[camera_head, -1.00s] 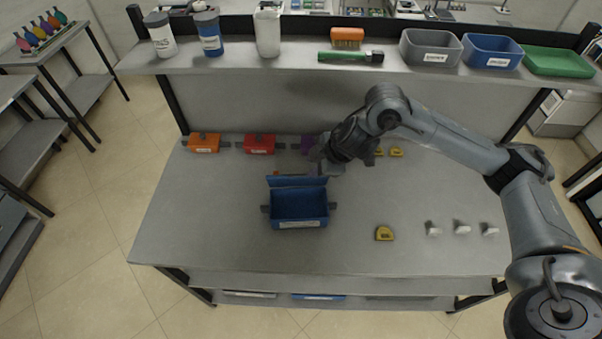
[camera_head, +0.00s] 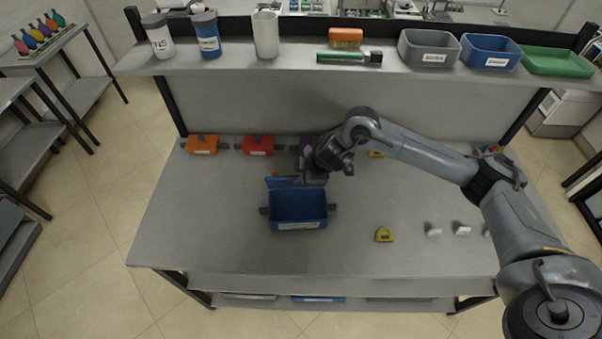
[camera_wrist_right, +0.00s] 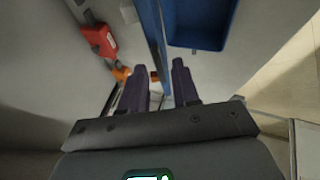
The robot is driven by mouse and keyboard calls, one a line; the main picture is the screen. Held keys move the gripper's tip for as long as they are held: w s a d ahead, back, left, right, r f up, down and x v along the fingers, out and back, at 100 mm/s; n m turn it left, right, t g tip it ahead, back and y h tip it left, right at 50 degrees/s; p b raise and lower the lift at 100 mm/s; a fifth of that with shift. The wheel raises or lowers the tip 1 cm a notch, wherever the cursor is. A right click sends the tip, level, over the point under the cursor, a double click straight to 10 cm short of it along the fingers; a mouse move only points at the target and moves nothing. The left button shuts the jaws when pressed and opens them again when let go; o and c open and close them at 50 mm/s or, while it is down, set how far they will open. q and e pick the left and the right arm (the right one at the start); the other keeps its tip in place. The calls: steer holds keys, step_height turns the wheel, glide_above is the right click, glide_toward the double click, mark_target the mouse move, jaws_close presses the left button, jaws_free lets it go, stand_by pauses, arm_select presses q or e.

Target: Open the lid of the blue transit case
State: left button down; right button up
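The blue transit case (camera_head: 297,223) stands on the grey table, its inside showing from above. Its blue lid (camera_head: 281,182) stands raised at the back edge, leaning back; my gripper covers its right end. My right gripper (camera_head: 313,178) is at that end of the lid. In the right wrist view the two dark fingers (camera_wrist_right: 160,85) are apart, with the edge of the blue lid (camera_wrist_right: 154,35) running into the gap between them. I cannot tell whether they touch it. The open case (camera_wrist_right: 198,25) is to the right there. My left gripper is not in view.
An orange case (camera_head: 202,144) and a red case (camera_head: 258,145) stand along the back, with a purple one (camera_head: 305,142) partly behind my gripper. A yellow item (camera_head: 384,235) and white pieces (camera_head: 433,230) lie to the right. The table's front left is clear.

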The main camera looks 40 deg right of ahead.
jaws_close()
stand_by(1.2)
